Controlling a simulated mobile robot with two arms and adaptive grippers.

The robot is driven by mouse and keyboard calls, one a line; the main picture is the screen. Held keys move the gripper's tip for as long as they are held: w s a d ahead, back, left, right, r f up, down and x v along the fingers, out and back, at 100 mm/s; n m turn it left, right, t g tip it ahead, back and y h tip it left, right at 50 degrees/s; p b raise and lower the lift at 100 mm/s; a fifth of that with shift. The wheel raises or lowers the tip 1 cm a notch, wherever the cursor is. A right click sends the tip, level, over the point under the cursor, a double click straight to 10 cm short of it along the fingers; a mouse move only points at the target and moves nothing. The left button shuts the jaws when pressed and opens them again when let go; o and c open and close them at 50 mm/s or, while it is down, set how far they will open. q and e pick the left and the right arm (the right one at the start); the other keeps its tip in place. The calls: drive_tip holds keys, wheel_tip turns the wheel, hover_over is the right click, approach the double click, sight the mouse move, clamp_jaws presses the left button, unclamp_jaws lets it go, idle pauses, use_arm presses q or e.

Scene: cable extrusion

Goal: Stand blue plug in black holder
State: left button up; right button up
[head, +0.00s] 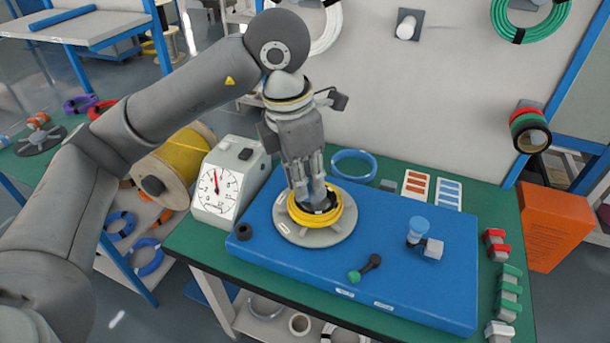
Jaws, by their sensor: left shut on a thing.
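My left gripper (313,190) points down into the middle of a yellow ring (293,211) on a round grey plate (341,231). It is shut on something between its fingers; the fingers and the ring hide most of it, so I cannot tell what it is. A dark part (331,211) shows inside the ring below the fingertips; I cannot tell whether it is the black holder. A blue-capped piece (417,224) stands upright beside a small grey block (433,249), apart from the gripper. My right gripper is not in view.
The blue board (390,225) lies on a green table. A dial gauge (217,190) stands left. A blue ring (354,155) lies behind; red and green clamps (509,290) stand right.

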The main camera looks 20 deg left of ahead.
use_arm(q)
wheel_tip(320, 180, down, 8)
drive_tip(key=b, duration=0.7)
drive_tip(key=w+a+b, duration=0.2)
drive_tip(key=a+b, duration=0.1)
drive_tip(key=a, duration=1.3)
drive_tip(key=shift+a, duration=0.2)
drive_tip(key=shift+f, duration=0.25)
idle(0.6)
drive_tip(key=shift+f+b, duration=0.55)
drive_tip(key=shift+b, duration=0.1)
